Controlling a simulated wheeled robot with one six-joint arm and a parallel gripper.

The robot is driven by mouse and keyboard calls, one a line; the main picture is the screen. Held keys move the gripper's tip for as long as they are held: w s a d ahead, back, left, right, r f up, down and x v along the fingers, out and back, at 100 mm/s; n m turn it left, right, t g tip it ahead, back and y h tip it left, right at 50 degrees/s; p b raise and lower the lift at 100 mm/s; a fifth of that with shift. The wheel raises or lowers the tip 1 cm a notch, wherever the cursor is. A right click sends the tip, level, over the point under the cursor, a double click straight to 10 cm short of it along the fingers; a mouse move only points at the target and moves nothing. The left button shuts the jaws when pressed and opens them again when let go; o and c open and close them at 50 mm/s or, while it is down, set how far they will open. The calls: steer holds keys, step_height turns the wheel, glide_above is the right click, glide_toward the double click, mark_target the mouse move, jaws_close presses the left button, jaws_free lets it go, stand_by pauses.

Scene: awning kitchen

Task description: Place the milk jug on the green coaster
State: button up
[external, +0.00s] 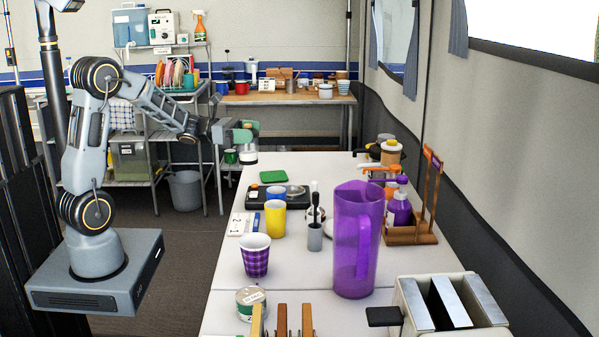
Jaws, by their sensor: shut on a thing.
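The green coaster (273,177) lies flat and bare on the far part of the long white table, near its left edge. My gripper (240,132) is at the table's far left corner, up and left of the coaster in the picture. It is shut on a small green-grey thing (251,127), which looks like the milk jug. The gripper hides part of this thing, and its shape is hard to make out at this size. A small white and dark round thing (248,158) shows just below; I cannot tell whether they touch.
A black scale (255,200) with a metal dish, a yellow cup (275,218) and a dark-handled brush in a grey holder (315,236) stand nearer than the coaster. A tall purple pitcher (352,250) and wooden rack (420,232) stand right. The table around the coaster's far side is clear.

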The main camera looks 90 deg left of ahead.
steer(key=s+a+f+n+y+b, duration=0.1)
steer(key=s+a+n+y+b, duration=0.2)
steer(key=s+a+y, duration=0.6)
steer(key=shift+w+a+f+h+b, duration=0.2)
steer(key=shift+w+a+f+h, duration=0.25)
steer(key=shift+w+a+f, duration=1.55)
steer(key=shift+w+a+f+h+b, duration=0.25)
steer(key=shift+w+a+f+h, duration=0.15)
steer(key=shift+w+a+f, duration=1.65)
steer(key=shift+w+a+f+h+b, duration=0.2)
steer(key=shift+w+a+f+h, duration=0.25)
steer(key=shift+w+a+f, duration=1.55)
steer(key=shift+s+a+f, duration=0.1)
steer(key=shift+s+f, duration=0.2)
steer(key=shift+f, duration=0.2)
